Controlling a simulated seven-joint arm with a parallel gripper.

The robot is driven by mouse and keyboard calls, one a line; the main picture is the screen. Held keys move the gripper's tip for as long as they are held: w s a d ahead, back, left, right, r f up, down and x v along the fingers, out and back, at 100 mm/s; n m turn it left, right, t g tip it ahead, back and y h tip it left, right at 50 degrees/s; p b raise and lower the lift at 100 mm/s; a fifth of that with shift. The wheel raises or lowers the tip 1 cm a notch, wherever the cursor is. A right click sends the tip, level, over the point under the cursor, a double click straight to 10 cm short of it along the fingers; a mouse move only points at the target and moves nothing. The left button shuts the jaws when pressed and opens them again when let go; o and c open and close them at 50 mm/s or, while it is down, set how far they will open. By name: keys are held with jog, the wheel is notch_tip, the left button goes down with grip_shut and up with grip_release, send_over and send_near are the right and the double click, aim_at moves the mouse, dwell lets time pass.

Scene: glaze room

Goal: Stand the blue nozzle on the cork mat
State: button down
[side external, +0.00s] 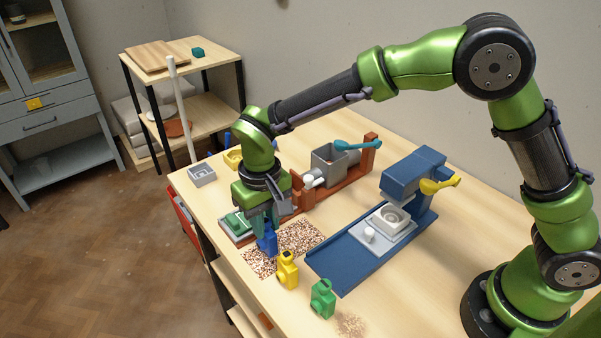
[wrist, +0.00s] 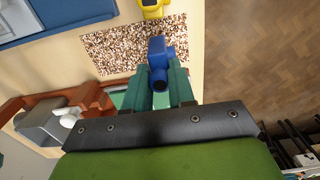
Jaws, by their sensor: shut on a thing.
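The blue nozzle (side external: 267,240) is between the fingers of my gripper (side external: 262,222), which is shut on it. It looks roughly upright in the side view. The speckled brown cork mat (side external: 302,237) lies flat on the table under and beside it. In the wrist view the blue nozzle (wrist: 158,52) sits between the green fingertips (wrist: 158,84), over the right part of the cork mat (wrist: 108,48). I cannot tell whether its base touches the mat. My gripper hides part of the nozzle and the mat's far left side.
A yellow nozzle (side external: 288,271) stands close to the mat's near edge, with a green nozzle (side external: 322,299) to its right. A blue press (side external: 345,262) is right of the mat. A terracotta-coloured frame with a grey box (side external: 328,168) stands behind. The table's left edge is close.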

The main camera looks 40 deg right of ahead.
jog(key=shift+f, duration=0.9)
jog(key=shift+f, duration=0.15)
jog(key=c, duration=1)
grip_release()
jog(key=shift+o, duration=0.2)
